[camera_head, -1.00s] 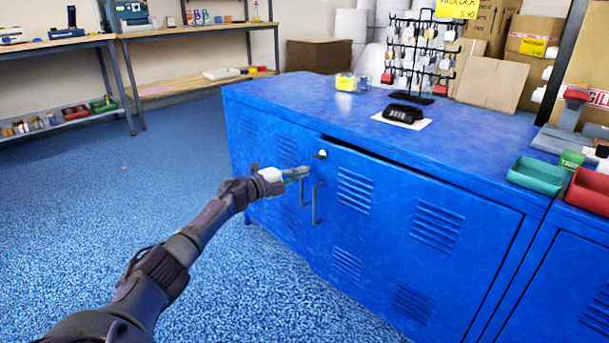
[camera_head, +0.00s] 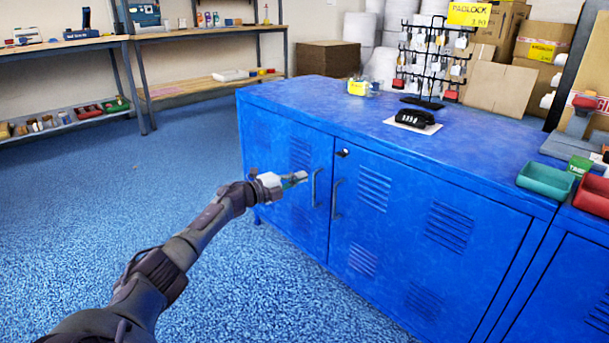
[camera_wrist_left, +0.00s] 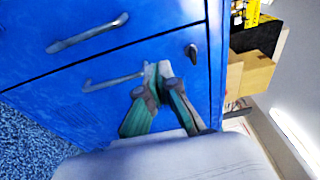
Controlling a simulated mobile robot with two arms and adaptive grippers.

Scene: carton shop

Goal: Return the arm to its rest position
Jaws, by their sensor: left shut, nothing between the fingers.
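My left arm reaches in from the lower left of the head view. Its left gripper (camera_head: 300,178) is shut and empty, in front of the blue cabinet (camera_head: 290,225), close to the left door's handle (camera_head: 316,188). The right door's handle (camera_head: 336,199) is a little farther right, with a dark lock (camera_head: 342,153) above it. Both doors look closed. In the left wrist view the gripper (camera_wrist_left: 152,75) shows its fingertips together in front of the cabinet face, beside a handle (camera_wrist_left: 110,82). I cannot tell whether it touches the cabinet. My right gripper is not in view.
On the cabinet top stand a black padlock on a white card (camera_head: 413,121), a padlock rack (camera_head: 433,60), and a green tray (camera_head: 546,180) and red tray (camera_head: 593,195) at the right. Shelves (camera_head: 60,80) line the back wall.

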